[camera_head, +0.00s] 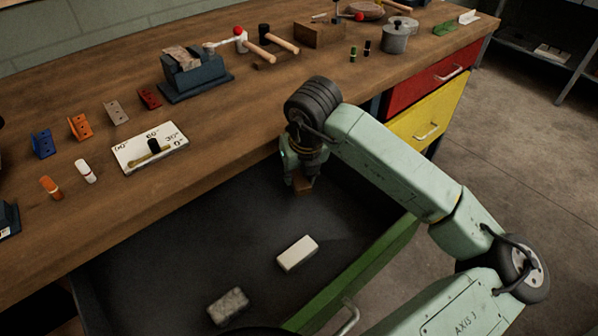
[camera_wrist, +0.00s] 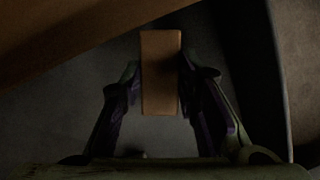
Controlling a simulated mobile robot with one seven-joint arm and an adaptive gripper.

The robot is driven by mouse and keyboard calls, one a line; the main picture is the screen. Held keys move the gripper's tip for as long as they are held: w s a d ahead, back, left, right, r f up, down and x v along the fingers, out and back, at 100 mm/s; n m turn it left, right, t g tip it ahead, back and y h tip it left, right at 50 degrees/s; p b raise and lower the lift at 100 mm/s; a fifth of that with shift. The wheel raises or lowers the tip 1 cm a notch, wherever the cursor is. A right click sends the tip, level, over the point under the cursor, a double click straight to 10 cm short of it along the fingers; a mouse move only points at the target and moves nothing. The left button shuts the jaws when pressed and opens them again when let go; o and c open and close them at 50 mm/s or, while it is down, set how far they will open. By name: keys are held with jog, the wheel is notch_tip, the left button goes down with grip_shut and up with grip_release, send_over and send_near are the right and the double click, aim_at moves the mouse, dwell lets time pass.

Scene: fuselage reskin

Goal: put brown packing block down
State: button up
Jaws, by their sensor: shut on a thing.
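The brown packing block (camera_head: 303,187) is in my gripper (camera_head: 301,178), at the back right of the open green-fronted drawer (camera_head: 170,250). In the wrist view the brown block (camera_wrist: 161,75) stands upright in the picture between the two fingers of my gripper (camera_wrist: 160,85), which are shut on its sides. Dark drawer floor (camera_wrist: 60,115) shows around it. I cannot tell whether the block touches the floor or hangs just above it. My gripper partly hides the block in the head view.
A white block (camera_head: 297,253) and a grey speckled block (camera_head: 228,306) lie apart on the drawer floor. The wooden workbench edge (camera_head: 200,190) overhangs the drawer's back. The green drawer front (camera_head: 370,270) bounds the near right side. Bare floor lies between the blocks.

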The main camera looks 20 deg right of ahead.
jog(key=shift+f+b, duration=0.65)
jog(key=shift+b, duration=0.35)
jog(key=shift+r, duration=0.1)
jog(key=o, duration=1.1)
jog(key=shift+o, duration=0.2)
jog(key=shift+r, duration=0.1)
jog(key=shift+r+p, duration=0.65)
jog(key=shift+p, duration=0.6)
jog(key=b+v, duration=0.1)
jog(key=v, duration=1)
jog(key=shift+s+r+b, duration=0.2)
jog(key=shift+r+b, duration=0.1)
jog(key=shift+b, duration=0.05)
